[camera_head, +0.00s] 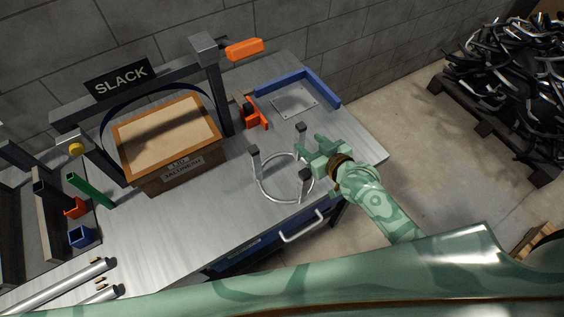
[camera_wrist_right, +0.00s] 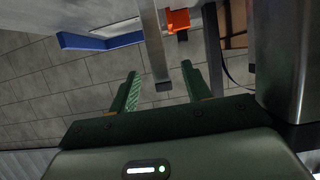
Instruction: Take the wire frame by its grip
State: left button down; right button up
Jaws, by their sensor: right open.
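The wire frame (camera_head: 150,88) looks to be the grey U-shaped frame with a SLACK sign, at the back left in the head view. A dark curved wire or band hangs in it around a wooden box. An orange grip (camera_head: 244,48) sticks out to the right at its top right corner. My right gripper (camera_head: 309,151) is open and empty, low to the right of the frame and well apart from the grip. In the right wrist view its fingers (camera_wrist_right: 157,88) are spread, with a capped post showing between them. My left gripper is out of view.
A wire ring with several dark-topped posts (camera_head: 267,195) stands close to my right gripper. The box (camera_head: 165,133) sits under the frame. An orange clamp (camera_head: 257,117) and a blue corner rail (camera_head: 322,88) are behind. Bare tabletop (camera_head: 215,200) lies in front.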

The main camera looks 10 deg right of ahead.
aim_at(303, 137)
jog(key=b+x, duration=0.1)
jog(key=x, duration=0.4)
jog(key=shift+w+f, duration=0.1)
jog(key=shift+w, duration=0.25)
jog(key=shift+s, duration=0.1)
jog(key=shift+d, duration=0.1)
jog(key=shift+c, duration=0.3)
grip_shut()
dwell(0.6)
